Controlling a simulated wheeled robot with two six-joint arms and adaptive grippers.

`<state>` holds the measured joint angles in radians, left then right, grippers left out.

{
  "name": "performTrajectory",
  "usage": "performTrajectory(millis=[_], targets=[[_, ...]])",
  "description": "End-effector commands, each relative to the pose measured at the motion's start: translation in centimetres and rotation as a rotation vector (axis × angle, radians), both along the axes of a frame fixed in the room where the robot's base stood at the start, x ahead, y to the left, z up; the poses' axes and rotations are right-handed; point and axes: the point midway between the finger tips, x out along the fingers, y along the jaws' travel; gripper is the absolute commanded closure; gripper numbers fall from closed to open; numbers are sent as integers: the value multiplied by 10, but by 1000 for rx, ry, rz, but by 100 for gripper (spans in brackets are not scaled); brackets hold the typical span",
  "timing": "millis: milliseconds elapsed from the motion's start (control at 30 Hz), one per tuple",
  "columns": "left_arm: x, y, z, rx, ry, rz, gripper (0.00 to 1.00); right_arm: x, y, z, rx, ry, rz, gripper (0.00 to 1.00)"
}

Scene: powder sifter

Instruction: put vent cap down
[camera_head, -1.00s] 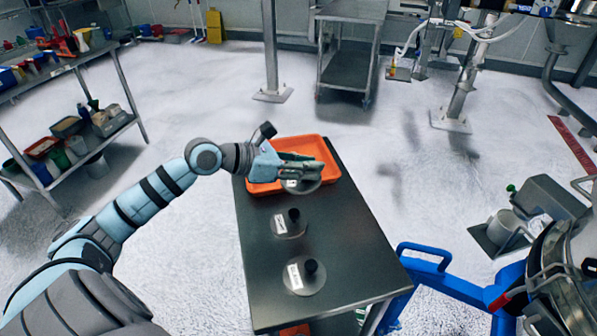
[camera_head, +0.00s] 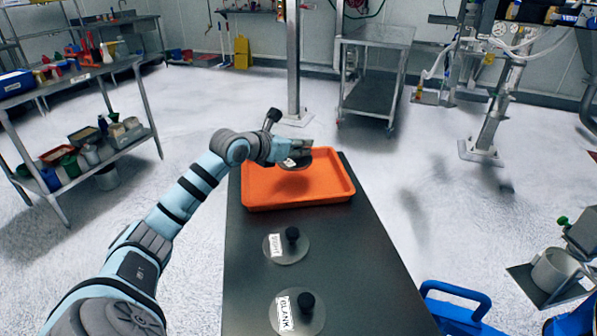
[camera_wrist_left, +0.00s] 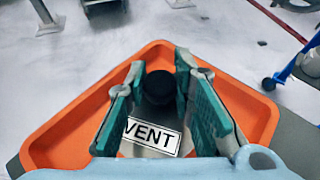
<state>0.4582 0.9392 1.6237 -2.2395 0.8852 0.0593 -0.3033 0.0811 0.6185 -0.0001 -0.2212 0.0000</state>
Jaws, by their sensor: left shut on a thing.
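The vent cap (camera_head: 293,163) is a round grey disc with a black knob and a white label. My left gripper (camera_head: 299,148) is shut on it over the far part of the orange tray (camera_head: 300,204). In the left wrist view, the label reads VENT on the cap (camera_wrist_left: 151,138), and its black knob stands between the green-padded fingers (camera_wrist_left: 160,88). The tray's rim (camera_wrist_left: 52,125) surrounds it there. I cannot tell whether the cap touches the tray floor. My right gripper is not in view.
Two similar caps with black knobs and labels lie on the dark table: one in the middle (camera_head: 280,252) and one marked BLANK (camera_head: 285,325) nearer me. Bare tabletop (camera_head: 355,270) lies to their right. A blue-handled item (camera_head: 455,305) stands beyond the table's right edge.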

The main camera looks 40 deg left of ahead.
Motion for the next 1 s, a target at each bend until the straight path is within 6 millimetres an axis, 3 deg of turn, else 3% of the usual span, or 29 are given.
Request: performTrajectory(millis=[333, 633, 667, 767, 1000], targets=[[0, 0, -57, 0, 0, 0, 100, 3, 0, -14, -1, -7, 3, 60], [0, 0, -60, 1, -2, 0, 100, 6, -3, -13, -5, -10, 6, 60], [0, 0, -61, 0, -1, 0, 76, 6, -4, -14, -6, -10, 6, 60], [0, 0, -60, 1, -1, 0, 60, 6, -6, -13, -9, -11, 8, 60], [0, 0, -60, 1, -1, 0, 58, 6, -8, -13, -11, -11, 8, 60]])
